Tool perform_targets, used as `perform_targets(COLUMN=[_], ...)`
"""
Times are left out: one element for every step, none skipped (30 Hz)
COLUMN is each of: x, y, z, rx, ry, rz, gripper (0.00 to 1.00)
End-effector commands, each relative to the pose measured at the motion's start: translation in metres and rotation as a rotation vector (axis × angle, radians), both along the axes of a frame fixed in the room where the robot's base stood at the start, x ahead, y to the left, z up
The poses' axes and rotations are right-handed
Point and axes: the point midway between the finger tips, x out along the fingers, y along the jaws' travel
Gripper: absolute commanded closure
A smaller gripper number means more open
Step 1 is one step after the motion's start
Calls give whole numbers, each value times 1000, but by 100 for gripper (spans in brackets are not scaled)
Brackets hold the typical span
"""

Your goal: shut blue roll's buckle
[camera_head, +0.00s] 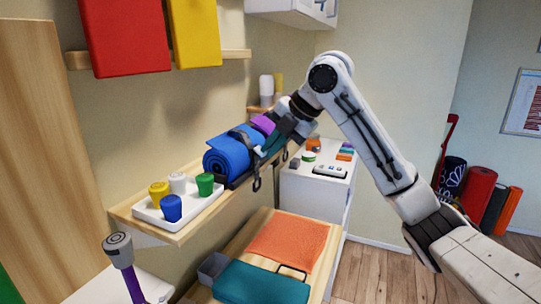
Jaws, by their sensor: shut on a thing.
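The blue roll (229,156) lies on the wooden shelf, its coiled end facing the tray. A dark strap (243,137) goes around it, and a dark buckle or clip (256,183) hangs from a strap at the shelf's front edge. My gripper (288,128) is at the far end of the roll, beside a purple roll (264,124). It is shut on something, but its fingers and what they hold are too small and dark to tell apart. I cannot tell whether the blue roll's buckle is fastened.
A white tray (151,215) with several coloured cups stands at the shelf's near end. Below are an orange towel (287,241) and a teal folded cloth (262,284). A white cabinet (312,195) with small items stands behind. Rolled mats (478,189) stand at right.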

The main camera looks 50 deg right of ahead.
Motion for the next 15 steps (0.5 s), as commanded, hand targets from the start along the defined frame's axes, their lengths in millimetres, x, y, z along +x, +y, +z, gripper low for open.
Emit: perform_targets(x=[-1, -1, -1, -1, -2, -2, -2, -2, -2, -2, -1, -1, -1, -1, -1], y=[0, 0, 0, 0, 0, 0, 0, 0, 0, 0, 0, 0, 0, 0, 0], z=[-12, -13, -15, -16, -18, -20, -21, -22, -24, -26, -27, -29, -30, -32, -34], rx=[19, 28, 41, 51, 60, 74, 83, 93, 106, 115, 124, 137, 147, 157, 170], ry=[-44, -71, -106, -134, -159, -196, -222, -249, -284, -311, -338, -374, -401, -427, -462], rz=[0, 0, 0, 0, -1, 0, 0, 0, 0, -1, -1, 0, 0, -1, -1], gripper=[100, 100, 100, 100, 100, 100, 100, 100, 100, 100, 100, 100, 100, 100, 100])
